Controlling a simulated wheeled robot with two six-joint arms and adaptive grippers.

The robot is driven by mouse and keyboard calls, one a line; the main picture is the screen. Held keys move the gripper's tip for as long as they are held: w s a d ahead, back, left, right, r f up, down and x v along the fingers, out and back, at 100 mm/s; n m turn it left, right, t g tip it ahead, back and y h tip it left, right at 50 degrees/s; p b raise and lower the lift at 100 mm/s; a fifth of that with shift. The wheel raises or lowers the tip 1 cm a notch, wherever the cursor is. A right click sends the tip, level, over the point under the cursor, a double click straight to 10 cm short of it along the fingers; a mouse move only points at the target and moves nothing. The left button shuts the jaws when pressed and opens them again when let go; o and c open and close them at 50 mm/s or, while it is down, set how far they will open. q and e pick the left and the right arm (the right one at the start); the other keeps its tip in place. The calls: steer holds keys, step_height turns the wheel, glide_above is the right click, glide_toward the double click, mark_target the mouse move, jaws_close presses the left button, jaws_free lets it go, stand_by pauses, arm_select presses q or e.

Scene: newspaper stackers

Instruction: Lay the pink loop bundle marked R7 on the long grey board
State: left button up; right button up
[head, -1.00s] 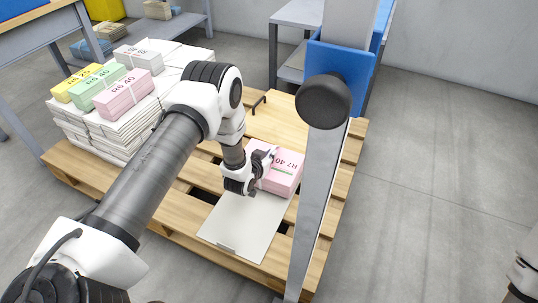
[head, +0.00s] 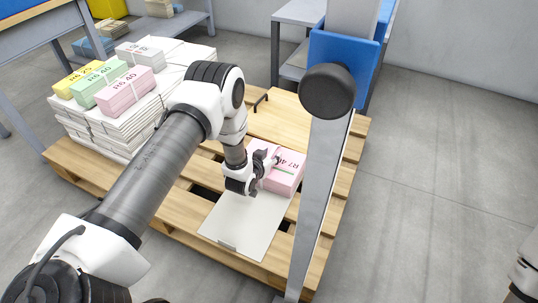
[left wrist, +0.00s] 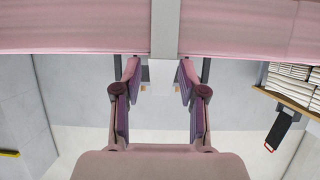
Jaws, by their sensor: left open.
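The pink bundle marked R7 40 (head: 284,178) lies flat at the far end of the long grey board (head: 238,228) and hides that end. The board lies on the wooden pallet. My left gripper (head: 263,172) is open at the near-left side of the bundle, and its arm hides part of that area. In the left wrist view the bundle's pink side (left wrist: 80,28) with its pale band spans the top. The two open fingers (left wrist: 160,85) reach towards it, with no bundle between them. Whether a fingertip touches it I cannot tell.
White paper stacks (head: 110,131) with yellow, green, pink and grey bundles on top stand on the pallet (head: 335,205) at the left. A grey post (head: 322,190) with a black knob and blue panel rises right of the bundle. Open floor lies farther right.

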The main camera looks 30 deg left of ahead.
arm_select(q)
steer(key=v, duration=1.1)
steer(key=shift+s+r, duration=0.3)
steer(key=shift+s, duration=0.05)
stand_by(0.4)
